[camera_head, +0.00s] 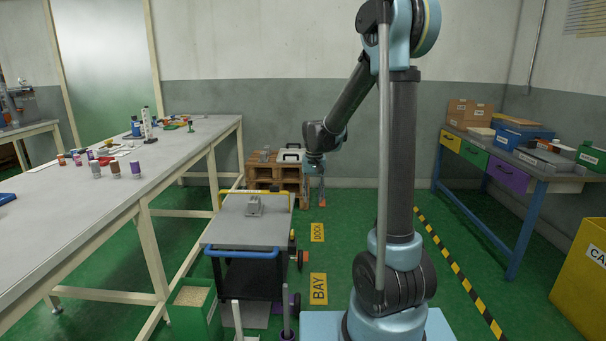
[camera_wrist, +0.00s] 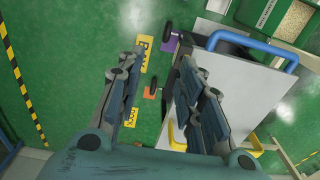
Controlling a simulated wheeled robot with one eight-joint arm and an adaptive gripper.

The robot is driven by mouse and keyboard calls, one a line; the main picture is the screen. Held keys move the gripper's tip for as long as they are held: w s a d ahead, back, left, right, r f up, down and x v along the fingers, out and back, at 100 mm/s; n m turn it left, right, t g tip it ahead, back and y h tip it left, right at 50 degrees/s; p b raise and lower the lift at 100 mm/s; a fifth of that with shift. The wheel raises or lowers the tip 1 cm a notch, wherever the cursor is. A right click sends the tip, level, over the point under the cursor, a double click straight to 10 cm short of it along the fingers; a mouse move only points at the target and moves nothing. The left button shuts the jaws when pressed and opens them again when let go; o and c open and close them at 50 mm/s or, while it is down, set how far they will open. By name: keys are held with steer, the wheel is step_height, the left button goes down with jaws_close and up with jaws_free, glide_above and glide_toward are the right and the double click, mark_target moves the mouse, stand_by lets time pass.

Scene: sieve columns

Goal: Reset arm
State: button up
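My arm stands in the middle of the head view, with its forearm reaching left and down. My gripper (camera_head: 315,190) hangs above the floor to the right of the grey cart (camera_head: 230,228). In the wrist view my gripper (camera_wrist: 168,75) shows two fingers spread apart with nothing between them. Below the fingers lie the green floor and the edge of the cart (camera_wrist: 238,85), which has a blue handle (camera_wrist: 255,46). The gripper is apart from the cart.
A long workbench (camera_head: 100,190) with small jars stands at the left. A wooden crate stack (camera_head: 262,174) stands behind the cart. A table with coloured drawers (camera_head: 510,172) and a yellow bin (camera_head: 580,285) are at the right. The striped floor beside my base is clear.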

steer(key=s+d+r, duration=0.3)
steer(key=s+d, duration=0.2)
steer(key=s, duration=0.4)
steer(key=s+d+r, duration=0.2)
steer(key=s+d, duration=0.4)
steer(key=s, duration=0.3)
steer(key=s+d+f, duration=0.2)
steer(key=s+f, duration=0.1)
steer(key=s, duration=0.4)
steer(key=s+d+f+t, duration=0.1)
steer(key=s+d+f, duration=0.1)
steer(key=s, duration=0.5)
steer(key=shift+s+f+n+t, duration=0.3)
steer(key=shift+s+f, duration=0.05)
steer(key=shift+f, duration=0.3)
